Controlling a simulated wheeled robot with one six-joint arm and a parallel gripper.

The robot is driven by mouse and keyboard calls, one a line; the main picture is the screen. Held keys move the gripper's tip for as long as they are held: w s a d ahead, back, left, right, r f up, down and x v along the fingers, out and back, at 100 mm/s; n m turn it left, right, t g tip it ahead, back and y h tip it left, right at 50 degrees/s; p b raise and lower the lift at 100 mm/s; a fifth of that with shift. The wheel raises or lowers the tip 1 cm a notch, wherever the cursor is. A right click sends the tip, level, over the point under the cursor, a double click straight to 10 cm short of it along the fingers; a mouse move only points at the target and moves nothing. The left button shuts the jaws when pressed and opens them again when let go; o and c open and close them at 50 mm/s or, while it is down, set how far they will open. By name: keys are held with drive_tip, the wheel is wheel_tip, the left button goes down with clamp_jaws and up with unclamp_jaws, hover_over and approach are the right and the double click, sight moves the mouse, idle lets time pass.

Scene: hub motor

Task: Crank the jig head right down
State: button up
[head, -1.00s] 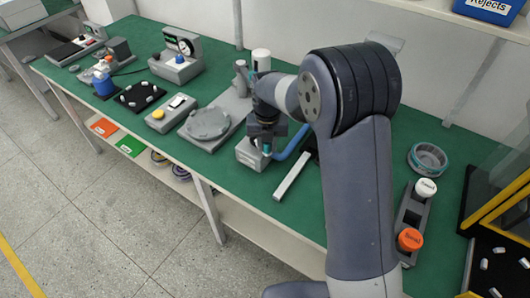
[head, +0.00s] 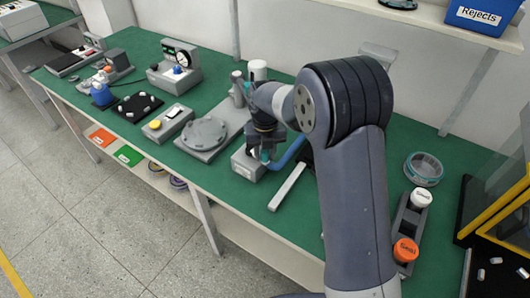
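A grey fixture, which I take to be the jig, stands on the green bench. Its flat base carries a round disc (head: 205,133), and a grey post (head: 238,88) and a white-capped cylinder (head: 257,70) rise behind it. My gripper (head: 263,150) points down over a small grey block (head: 247,166) just right of the disc. My arm covers the area behind the gripper, so I cannot make out the jig head or a crank. The fingers are small and dark, and I cannot tell whether they hold anything.
A pale bar (head: 287,187) and a blue curved tube (head: 289,153) lie right of the block. A yellow-button box (head: 167,122) and a dial gauge stand (head: 178,72) are left. A holder with an orange cap (head: 405,250) and a tape roll (head: 424,169) are right.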

drive_tip(key=o, duration=0.3)
wheel_tip(320, 180, up, 11)
drive_tip(key=shift+f+b, duration=0.1)
drive_tip(key=shift+b, duration=0.3)
